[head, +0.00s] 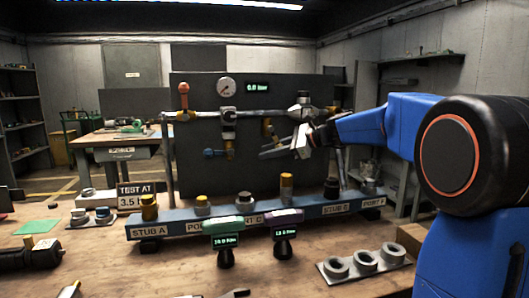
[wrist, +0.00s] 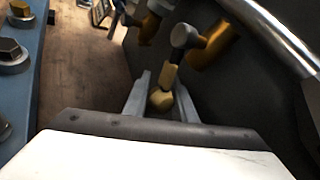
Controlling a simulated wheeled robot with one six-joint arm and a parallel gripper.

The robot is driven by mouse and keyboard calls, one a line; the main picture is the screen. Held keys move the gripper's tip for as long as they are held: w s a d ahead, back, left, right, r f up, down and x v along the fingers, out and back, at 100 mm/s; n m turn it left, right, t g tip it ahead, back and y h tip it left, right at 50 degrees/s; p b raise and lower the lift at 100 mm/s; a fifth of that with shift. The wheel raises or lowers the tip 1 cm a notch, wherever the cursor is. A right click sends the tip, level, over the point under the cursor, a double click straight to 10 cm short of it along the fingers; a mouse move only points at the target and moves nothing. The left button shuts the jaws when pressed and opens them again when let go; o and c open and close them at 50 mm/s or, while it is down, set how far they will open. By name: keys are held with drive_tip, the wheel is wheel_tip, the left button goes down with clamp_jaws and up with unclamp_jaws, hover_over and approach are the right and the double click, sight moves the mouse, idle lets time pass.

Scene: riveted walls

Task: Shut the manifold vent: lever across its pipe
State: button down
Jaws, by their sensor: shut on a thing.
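The manifold pipe (head: 255,112) runs level across the dark panel, with several valves and fittings on it. My gripper (head: 272,152) is at the right part of the manifold, just below the pipe. In the wrist view my gripper (wrist: 162,97) has its two grey fingers on either side of a brass-yellow lever end (wrist: 160,99), and is shut on it. The lever's yellow shaft leads up to a grey round fitting (wrist: 185,37). The lever slants relative to the pipe (wrist: 270,30) in the wrist view. In the head view my gripper partly hides the lever.
A gauge (head: 227,87) and a display reading 0.0 bar (head: 257,87) are on the panel. A blue rail (head: 170,228) with capped stubs stands below on the bench. Another yellow part (wrist: 212,47) is close beside the lever. Hand-held meters stand in front.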

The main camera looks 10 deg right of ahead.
drive_tip(key=shift+d+r+n+g+h, duration=0.1)
drive_tip(key=shift+d+n+g+h, duration=0.25)
drive_tip(key=shift+d+h, duration=0.5)
drive_tip(key=c, duration=1.5)
unclamp_jaws()
drive_tip(key=shift+o, duration=0.2)
drive_tip(key=v, duration=1.7)
drive_tip(key=shift+s+r, duration=0.15)
